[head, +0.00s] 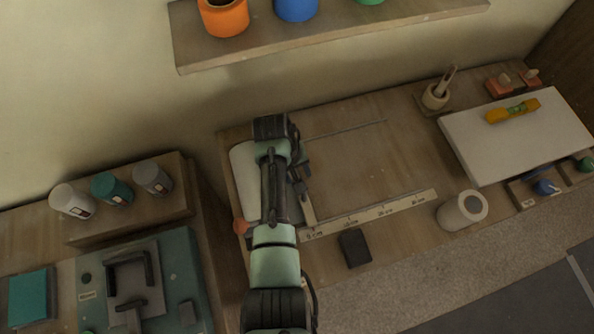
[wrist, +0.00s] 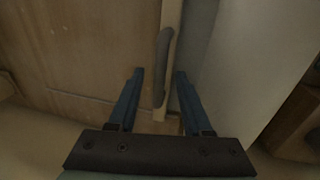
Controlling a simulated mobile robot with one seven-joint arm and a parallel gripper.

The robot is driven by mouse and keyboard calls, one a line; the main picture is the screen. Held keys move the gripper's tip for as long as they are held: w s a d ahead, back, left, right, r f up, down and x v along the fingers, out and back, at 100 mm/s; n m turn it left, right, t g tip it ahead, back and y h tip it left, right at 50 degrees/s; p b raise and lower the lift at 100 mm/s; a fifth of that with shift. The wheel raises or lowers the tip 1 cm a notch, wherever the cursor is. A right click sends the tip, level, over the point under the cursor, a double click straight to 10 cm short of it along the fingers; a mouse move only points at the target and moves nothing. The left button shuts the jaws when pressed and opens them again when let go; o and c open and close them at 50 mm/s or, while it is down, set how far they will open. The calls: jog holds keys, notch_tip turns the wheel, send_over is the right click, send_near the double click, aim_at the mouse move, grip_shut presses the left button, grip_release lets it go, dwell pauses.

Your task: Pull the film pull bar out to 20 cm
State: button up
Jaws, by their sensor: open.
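The film pull bar is a pale wooden strip (wrist: 171,14) with a dark grey handle (wrist: 163,65) in the wrist view. In the head view, its near end (head: 309,212) shows by the left end of the marked scale (head: 368,217), and my arm hides much of the rest. The white film roll (wrist: 235,60) lies beside the bar; part of it shows left of my arm in the head view (head: 243,168). My gripper (wrist: 159,72) is open, with its blue fingers on either side of the handle. I cannot tell whether either finger touches it.
The wooden board (head: 375,160) right of the bar is clear. A white slab (head: 515,135) bears a yellow level (head: 513,110). A shelf (head: 330,35) overhangs the back.

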grip_shut()
dwell(1.5)
